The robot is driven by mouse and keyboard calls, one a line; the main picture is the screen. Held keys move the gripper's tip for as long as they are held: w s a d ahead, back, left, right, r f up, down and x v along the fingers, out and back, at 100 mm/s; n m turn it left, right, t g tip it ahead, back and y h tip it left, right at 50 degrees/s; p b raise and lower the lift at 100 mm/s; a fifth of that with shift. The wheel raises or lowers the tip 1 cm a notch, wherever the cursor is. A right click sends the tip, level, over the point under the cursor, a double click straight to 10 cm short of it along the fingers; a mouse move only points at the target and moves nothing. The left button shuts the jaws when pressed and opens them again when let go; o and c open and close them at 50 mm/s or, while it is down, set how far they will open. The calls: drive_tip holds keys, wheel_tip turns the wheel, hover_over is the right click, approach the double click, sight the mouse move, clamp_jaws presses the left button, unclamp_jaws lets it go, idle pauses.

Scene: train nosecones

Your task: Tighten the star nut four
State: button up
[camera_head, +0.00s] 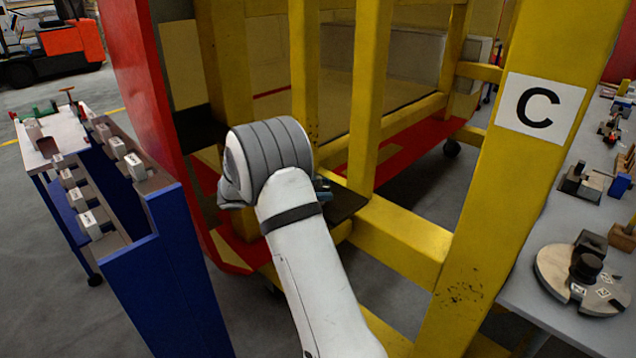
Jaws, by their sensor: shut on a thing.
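My white and grey arm reaches up from the bottom of the picture to the lower part of the yellow frame (400,235). Its thick wrist covers the place where it meets the frame, so my gripper is hidden behind it. No star nut can be made out. A dark flat plate (347,204) shows just right of the wrist, on the frame's lower beam. A small teal-dark part (322,188) peeks out between the wrist and that plate; I cannot tell what it is.
A sign with the letter C (540,104) is on the right yellow post. A blue rack (170,270) with labelled grey blocks stands close at left. A workbench (520,285) with a round fixture (585,278) is at right. An orange vehicle (72,40) stands far left.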

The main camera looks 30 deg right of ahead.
drive_tip(key=shift+r+m+g+y+p, duration=0.15)
drive_tip(key=shift+m+g+y+p, duration=0.8)
drive_tip(key=shift+m+g, duration=0.55)
drive_tip(key=shift+g, duration=0.3)
drive_tip(key=o, duration=1)
